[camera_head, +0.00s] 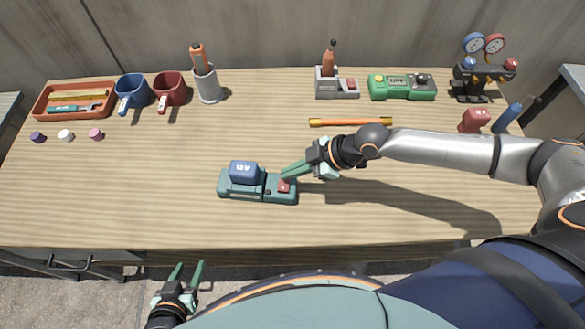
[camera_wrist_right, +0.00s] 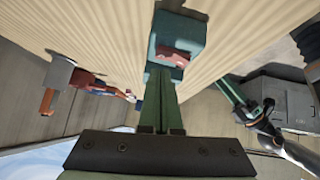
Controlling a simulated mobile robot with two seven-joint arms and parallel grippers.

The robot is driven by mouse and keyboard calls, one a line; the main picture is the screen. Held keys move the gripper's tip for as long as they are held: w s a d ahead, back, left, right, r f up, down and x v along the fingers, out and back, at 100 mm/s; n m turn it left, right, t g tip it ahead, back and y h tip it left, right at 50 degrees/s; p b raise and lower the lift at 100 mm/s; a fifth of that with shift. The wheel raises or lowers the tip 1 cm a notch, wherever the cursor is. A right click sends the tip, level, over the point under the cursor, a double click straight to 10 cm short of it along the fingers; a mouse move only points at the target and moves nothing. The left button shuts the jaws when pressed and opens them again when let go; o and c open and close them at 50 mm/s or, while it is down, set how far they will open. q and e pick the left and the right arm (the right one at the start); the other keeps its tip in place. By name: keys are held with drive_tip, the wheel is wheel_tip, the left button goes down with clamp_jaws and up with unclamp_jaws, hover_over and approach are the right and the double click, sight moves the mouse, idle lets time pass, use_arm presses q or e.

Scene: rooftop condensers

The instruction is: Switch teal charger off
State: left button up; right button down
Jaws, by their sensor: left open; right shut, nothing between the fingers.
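The teal charger (camera_head: 246,194) sits on the table with a dark blue battery marked 12V (camera_head: 243,171) on its left part. A red rocker switch (camera_head: 285,186) is on its right end. It also shows in the right wrist view (camera_wrist_right: 174,55) on the teal housing (camera_wrist_right: 180,30). My right gripper (camera_head: 286,174) is shut and empty, its fingertips at the switch; I cannot tell whether they touch it. In the right wrist view the closed fingers (camera_wrist_right: 158,82) point at the switch's near edge. My left gripper (camera_head: 188,270) is open and empty, in front of the table edge.
An orange tray (camera_head: 45,108), two mugs (camera_head: 168,92) and a cup (camera_head: 208,88) stand at back left. A grey charger (camera_head: 330,92), green device (camera_head: 402,95) and gauges (camera_head: 485,75) stand at back right. An orange-yellow stick (camera_head: 350,122) lies behind my right arm.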

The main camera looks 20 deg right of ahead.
wheel_tip(320, 180, up, 3)
drive_tip(key=shift+w+r+p, duration=0.1)
drive_tip(key=shift+p, duration=1.1)
use_arm(q)
drive_tip(key=shift+d+r+b, duration=0.45)
drive_tip(key=shift+r+b, duration=0.2)
drive_tip(key=shift+b, duration=0.35)
use_arm(e)
drive_tip(key=w+d+v, duration=0.1)
drive_tip(key=v, duration=0.8)
drive_tip(key=shift+w+d, duration=0.15)
drive_tip(key=shift+d, duration=0.1)
